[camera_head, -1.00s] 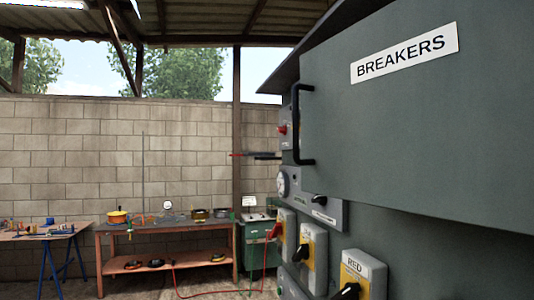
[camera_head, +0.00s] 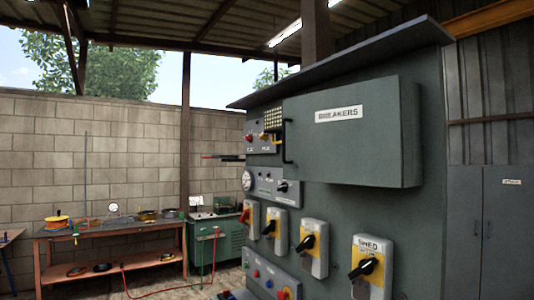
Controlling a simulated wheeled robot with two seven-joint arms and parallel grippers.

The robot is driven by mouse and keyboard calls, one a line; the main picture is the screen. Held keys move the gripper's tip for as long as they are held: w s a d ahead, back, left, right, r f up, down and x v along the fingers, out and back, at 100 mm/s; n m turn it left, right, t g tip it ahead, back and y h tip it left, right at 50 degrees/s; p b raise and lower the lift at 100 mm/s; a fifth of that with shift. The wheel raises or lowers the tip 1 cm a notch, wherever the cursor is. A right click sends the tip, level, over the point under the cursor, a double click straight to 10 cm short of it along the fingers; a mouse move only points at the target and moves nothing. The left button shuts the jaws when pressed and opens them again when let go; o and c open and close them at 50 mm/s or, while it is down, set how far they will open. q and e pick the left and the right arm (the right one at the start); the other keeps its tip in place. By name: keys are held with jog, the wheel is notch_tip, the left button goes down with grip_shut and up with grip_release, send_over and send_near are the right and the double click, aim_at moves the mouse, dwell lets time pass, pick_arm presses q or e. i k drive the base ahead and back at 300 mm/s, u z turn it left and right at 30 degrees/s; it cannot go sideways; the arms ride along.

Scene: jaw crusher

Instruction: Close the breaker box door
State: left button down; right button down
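The breaker box (camera_head: 411,135) is a grey box on the front of a large grey-green electrical cabinet. Its door (camera_head: 345,150) carries a white "BREAKERS" label (camera_head: 339,114) and faces me at an angle. A black bar handle (camera_head: 287,142) is at the door's left edge. The door looks flush with the box, and I see no gap, though its left edge is too small to judge exactly. The inside of the box is hidden. Neither of my grippers is in view.
Below the box, several rotary switches (camera_head: 312,247) stick out from the cabinet (camera_head: 405,240). A button panel (camera_head: 268,280) is low at the left. A workbench (camera_head: 110,232) and a green machine (camera_head: 207,250) stand by the block wall. A grey metal locker (camera_head: 490,230) is at the right.

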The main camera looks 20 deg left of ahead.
aim_at(352, 135)
jog(key=u, duration=0.75)
jog(key=i, duration=1.4)
jog(key=z, duration=0.15)
